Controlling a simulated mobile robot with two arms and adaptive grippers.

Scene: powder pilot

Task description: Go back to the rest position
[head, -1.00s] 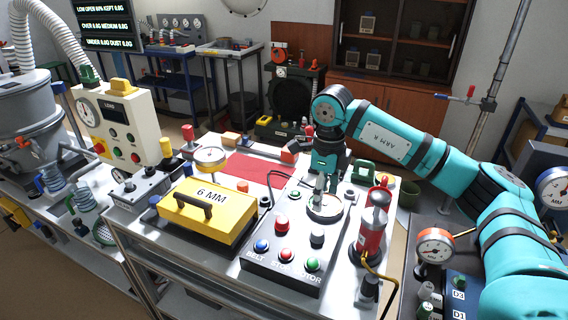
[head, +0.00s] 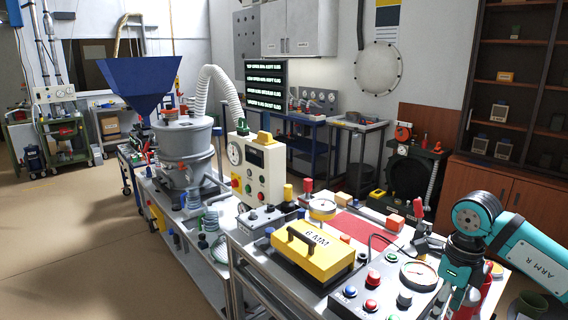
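My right arm (head: 530,252), teal and marked ARM R, comes in from the right edge in the head view. Its gripper (head: 456,298) points down beside the round dial gauge (head: 419,275) on the button panel (head: 345,298), at the front right of the bench. The fingers are small and dark against the clutter, so I cannot see whether they are open or shut. A red cylinder (head: 484,290) shows partly behind the gripper. My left gripper is not in view.
A yellow 6 MM box (head: 312,258) and a red mat (head: 352,227) lie on the bench. A control box (head: 258,170), a grey hopper vessel (head: 186,150) and a blue funnel (head: 139,82) stand farther left. The floor (head: 80,245) at left is clear.

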